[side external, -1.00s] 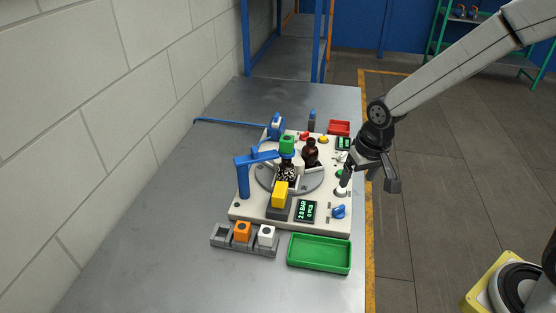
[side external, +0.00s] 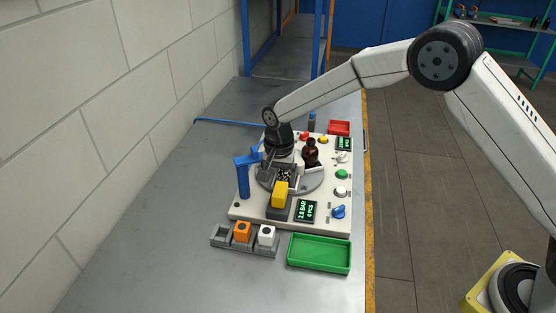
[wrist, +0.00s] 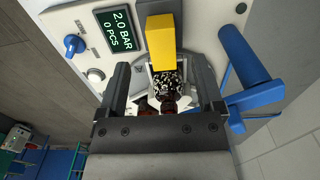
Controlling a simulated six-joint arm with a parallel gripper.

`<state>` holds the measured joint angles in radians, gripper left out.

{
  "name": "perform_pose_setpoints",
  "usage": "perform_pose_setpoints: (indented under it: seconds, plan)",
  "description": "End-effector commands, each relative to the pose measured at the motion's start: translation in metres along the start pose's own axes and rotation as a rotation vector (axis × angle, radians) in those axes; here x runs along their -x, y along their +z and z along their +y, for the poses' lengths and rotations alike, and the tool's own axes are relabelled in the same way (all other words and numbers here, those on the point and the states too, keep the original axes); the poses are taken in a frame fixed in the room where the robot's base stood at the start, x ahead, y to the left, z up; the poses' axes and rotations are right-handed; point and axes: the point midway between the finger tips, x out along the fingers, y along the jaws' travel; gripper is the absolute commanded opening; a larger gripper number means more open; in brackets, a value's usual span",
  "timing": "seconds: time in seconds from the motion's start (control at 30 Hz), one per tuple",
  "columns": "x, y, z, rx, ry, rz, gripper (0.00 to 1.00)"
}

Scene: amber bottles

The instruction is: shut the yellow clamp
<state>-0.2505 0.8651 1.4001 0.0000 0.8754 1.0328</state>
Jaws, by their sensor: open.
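The yellow clamp (side external: 281,194) is a yellow block on a dark base at the front edge of the round turntable (side external: 314,188). In the wrist view the yellow clamp (wrist: 160,42) is ahead of my fingertips, beside a black-and-white speckled item (wrist: 172,86). I cannot tell whether the clamp touches it. My gripper (wrist: 160,68) is open, its two dark fingers spread either side of the speckled item, with no grip visible. In the side view my gripper (side external: 281,168) is low over the turntable, just behind the clamp. A dark amber bottle (side external: 310,153) stands to its right.
A blue post with an arm (side external: 242,178) stands close on the left. Right of the clamp are a display (side external: 306,211) reading 2.0 BAR, 0 PCS, a blue knob (side external: 338,211) and buttons. A green tray (side external: 320,267) and a grey holder with orange and white blocks (side external: 222,236) sit in front.

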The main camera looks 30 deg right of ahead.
Motion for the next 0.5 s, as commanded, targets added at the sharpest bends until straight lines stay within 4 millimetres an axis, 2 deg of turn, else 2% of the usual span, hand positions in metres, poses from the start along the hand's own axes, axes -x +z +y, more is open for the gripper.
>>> perform_pose_setpoints:
  seconds: [0.27,0.5]
  plan:
    - [-0.003,0.0,-0.001,-0.005,0.002,-0.001,0.85]
    - [-0.019,0.0,-0.001,-0.004,0.003,-0.002,0.85]
